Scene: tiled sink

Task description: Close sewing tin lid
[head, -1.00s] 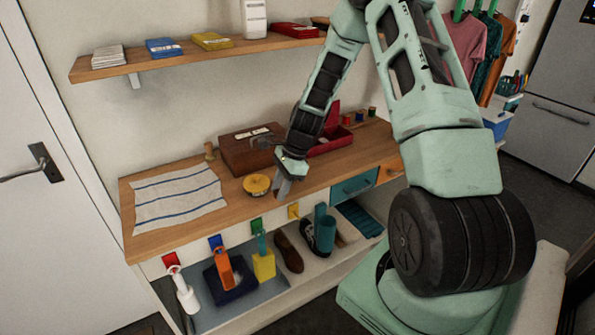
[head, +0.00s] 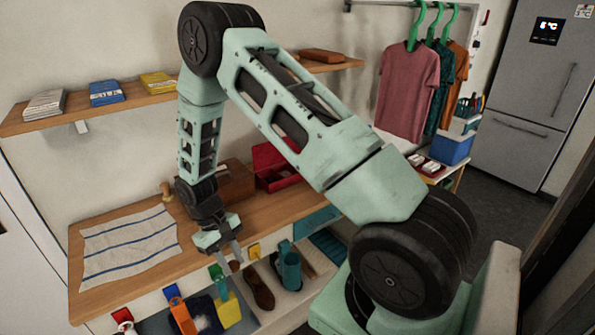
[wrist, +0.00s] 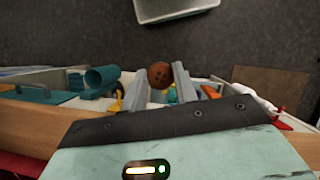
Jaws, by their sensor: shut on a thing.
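The red tin (head: 277,168) stands on the wooden counter with its lid (head: 268,153) raised; it is partly hidden behind my arm. My gripper (head: 236,256) points down at the counter's front edge, left of and nearer than the tin, and apart from it. In the wrist view, my gripper (wrist: 165,76) is shut on a small round brown button-like thing (wrist: 159,74) with small dark holes, held near the fingertips.
A brown wooden box (head: 236,184) stands left of the tin. A striped cloth (head: 130,245) lies on the counter's left part. A shelf (head: 45,120) runs above.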

